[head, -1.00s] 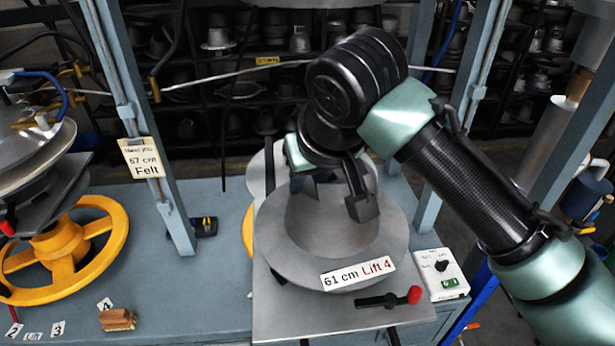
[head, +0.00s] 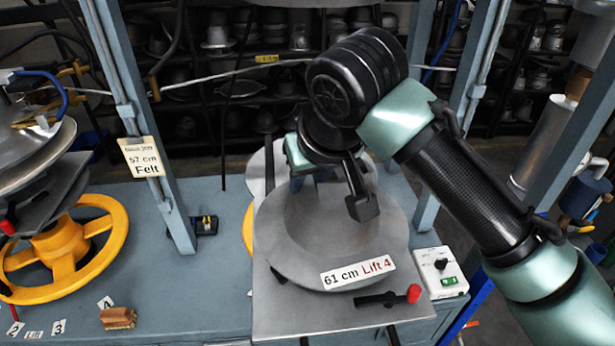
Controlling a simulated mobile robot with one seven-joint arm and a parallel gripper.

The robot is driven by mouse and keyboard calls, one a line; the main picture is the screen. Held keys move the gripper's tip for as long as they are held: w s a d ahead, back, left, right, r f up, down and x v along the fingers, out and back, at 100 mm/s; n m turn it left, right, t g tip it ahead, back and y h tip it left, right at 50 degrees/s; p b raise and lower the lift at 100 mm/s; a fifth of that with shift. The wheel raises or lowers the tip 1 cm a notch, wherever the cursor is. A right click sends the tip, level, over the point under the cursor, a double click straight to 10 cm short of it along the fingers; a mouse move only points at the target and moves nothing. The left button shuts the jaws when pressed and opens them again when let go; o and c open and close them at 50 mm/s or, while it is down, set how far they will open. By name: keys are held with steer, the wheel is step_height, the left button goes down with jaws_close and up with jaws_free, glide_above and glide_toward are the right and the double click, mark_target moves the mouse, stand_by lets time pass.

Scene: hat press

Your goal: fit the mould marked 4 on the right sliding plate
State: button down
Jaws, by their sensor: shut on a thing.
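The mould (head: 285,250) is a grey, wide-rimmed hollow form labelled "61 cm Lift 4" in the head view. It is over the right sliding plate (head: 275,318), a flat grey metal plate. I cannot tell whether it sits flush on the plate. My gripper (head: 362,207) reaches over the mould from behind, with one dark finger showing inside the hollow. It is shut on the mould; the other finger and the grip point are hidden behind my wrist.
A lever with a red knob (head: 413,293) is at the plate's front right. A white control box (head: 441,272) stands to the right. Blue-grey posts (head: 155,130) flank the plate.

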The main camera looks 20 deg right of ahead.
steer(key=shift+f+b, duration=0.35)
steer(key=shift+f, duration=0.1)
stand_by(0.3)
steer(key=c, duration=0.7)
jaws_free()
steer(key=shift+o, duration=0.5)
steer(key=shift+s+f, duration=0.1)
steer(key=shift+f, duration=0.2)
steer(key=b+v, duration=0.2)
steer(key=v, duration=1.1)
steer(key=shift+r+b, duration=0.25)
steer(key=shift+b, duration=0.15)
